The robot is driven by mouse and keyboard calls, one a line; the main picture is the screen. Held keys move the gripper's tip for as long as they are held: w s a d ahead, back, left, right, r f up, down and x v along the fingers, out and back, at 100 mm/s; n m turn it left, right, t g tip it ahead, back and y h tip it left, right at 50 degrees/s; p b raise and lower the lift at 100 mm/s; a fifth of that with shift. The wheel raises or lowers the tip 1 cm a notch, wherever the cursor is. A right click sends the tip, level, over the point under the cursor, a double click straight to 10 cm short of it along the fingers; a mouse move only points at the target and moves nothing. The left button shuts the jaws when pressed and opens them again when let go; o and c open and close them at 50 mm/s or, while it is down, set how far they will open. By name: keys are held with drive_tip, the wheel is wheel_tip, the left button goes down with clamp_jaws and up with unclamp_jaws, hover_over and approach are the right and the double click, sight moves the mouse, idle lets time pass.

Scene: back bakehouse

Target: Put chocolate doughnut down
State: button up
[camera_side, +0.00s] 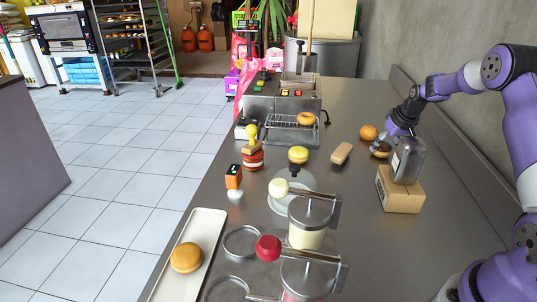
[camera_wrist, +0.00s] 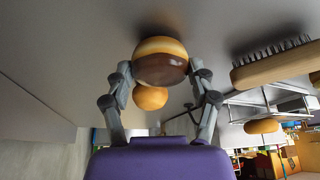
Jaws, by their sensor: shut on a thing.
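The chocolate doughnut (camera_wrist: 160,66) has a brown glazed band and a golden body; it sits between the fingertips of my gripper (camera_wrist: 160,74) in the wrist view. In the side view the chocolate doughnut (camera_side: 379,153) is low at the grey counter, partly hidden by my gripper (camera_side: 384,145). My gripper is shut on it. I cannot tell whether the doughnut touches the counter. A plain golden doughnut (camera_side: 369,132) lies just behind it; it also shows in the wrist view (camera_wrist: 150,98), below the held one.
A wooden brush (camera_side: 341,153) lies to the left. A fryer (camera_side: 281,100) with a doughnut (camera_side: 306,118) on its rack stands farther back. A white tray (camera_side: 207,228) is at front left.

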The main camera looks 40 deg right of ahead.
drive_tip(key=o, duration=0.9)
drive_tip(key=shift+f, duration=0.1)
drive_tip(key=v, duration=1.2)
drive_tip(key=s+a+r+n, duration=0.1)
drive_tip(key=a+r, duration=0.2)
drive_tip(key=a, duration=0.4)
drive_tip(key=a+r+n, duration=0.1)
drive_tip(key=a+r, duration=0.2)
drive_tip(key=a, duration=0.4)
drive_tip(key=s+a, duration=0.4)
drive_tip(key=s+a+n+t+y, duration=0.1)
drive_tip(key=s+a, duration=0.3)
drive_tip(key=a, duration=0.1)
drive_tip(key=s+a+f+n, duration=0.1)
drive_tip(key=s+a, duration=0.3)
drive_tip(key=shift+a+y, duration=0.3)
drive_tip(key=shift+a, duration=0.1)
